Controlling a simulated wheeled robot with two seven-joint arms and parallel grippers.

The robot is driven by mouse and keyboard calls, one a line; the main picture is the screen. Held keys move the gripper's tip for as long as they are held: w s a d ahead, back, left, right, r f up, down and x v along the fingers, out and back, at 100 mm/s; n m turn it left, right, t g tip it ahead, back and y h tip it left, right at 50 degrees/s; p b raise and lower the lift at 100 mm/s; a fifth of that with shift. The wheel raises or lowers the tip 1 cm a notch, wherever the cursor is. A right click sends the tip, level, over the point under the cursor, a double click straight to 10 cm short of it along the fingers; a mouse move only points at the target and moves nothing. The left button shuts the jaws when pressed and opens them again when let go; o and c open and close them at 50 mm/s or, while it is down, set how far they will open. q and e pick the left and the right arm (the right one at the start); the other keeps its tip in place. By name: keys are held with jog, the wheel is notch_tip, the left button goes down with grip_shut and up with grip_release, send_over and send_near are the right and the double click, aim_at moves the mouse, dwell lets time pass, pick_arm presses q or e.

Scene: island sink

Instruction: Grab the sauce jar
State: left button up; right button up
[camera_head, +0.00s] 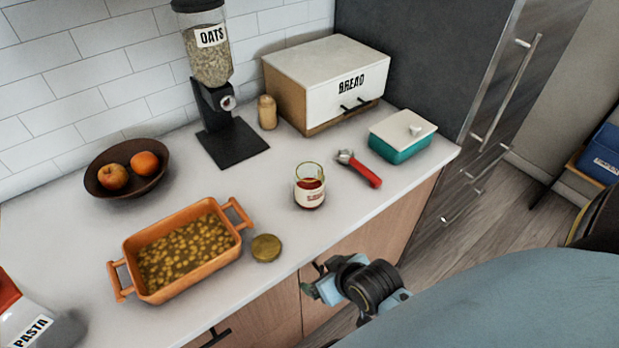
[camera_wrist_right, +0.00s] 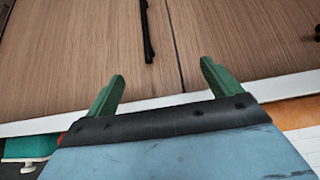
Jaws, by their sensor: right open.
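The sauce jar (camera_head: 309,187) is a small open glass jar with red sauce and a pale label. It stands upright on the white counter, near the middle of the head view. A round gold-brown lid (camera_head: 266,248) lies flat on the counter to its lower left. My right gripper (camera_head: 312,283) is in front of the counter edge, below the jar in the picture and apart from it. In the right wrist view its two green fingers (camera_wrist_right: 160,78) are spread with nothing between them, facing wooden cabinet doors. The jar is not seen in that view. My left gripper is not in view.
An orange baking dish (camera_head: 240,213) stands left of the jar. A red-handled can opener (camera_head: 366,172) and a teal butter dish (camera_head: 402,150) lie to its right. The bread box (camera_head: 335,55) and oats dispenser (camera_head: 233,143) stand behind. Bare counter surrounds the jar.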

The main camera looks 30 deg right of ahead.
aim_at(310, 187)
jog(key=w+d+r+t, duration=0.1)
jog(key=r, duration=0.3)
jog(key=w+d+r+m+t+h, duration=0.1)
jog(key=w+d+r+t, duration=0.1)
jog(key=r, duration=0.2)
jog(key=w+d+r+t, duration=0.1)
jog(key=w+r+t, duration=0.1)
jog(key=r, duration=0.3)
jog(key=shift+w+d+r+m+h+p, duration=0.1)
jog(key=shift+d+m+h+p, duration=0.1)
jog(key=shift+m+h+p, duration=0.15)
jog(key=shift+w+d+t, duration=0.2)
jog(key=shift+w+t, duration=0.05)
jog(key=shift+t, duration=0.05)
jog(key=x, duration=1.3)
jog(key=shift+w+d+r, duration=0.1)
jog(key=shift+d+r, duration=0.1)
jog(key=shift+d, duration=0.1)
jog(key=c, duration=1.3)
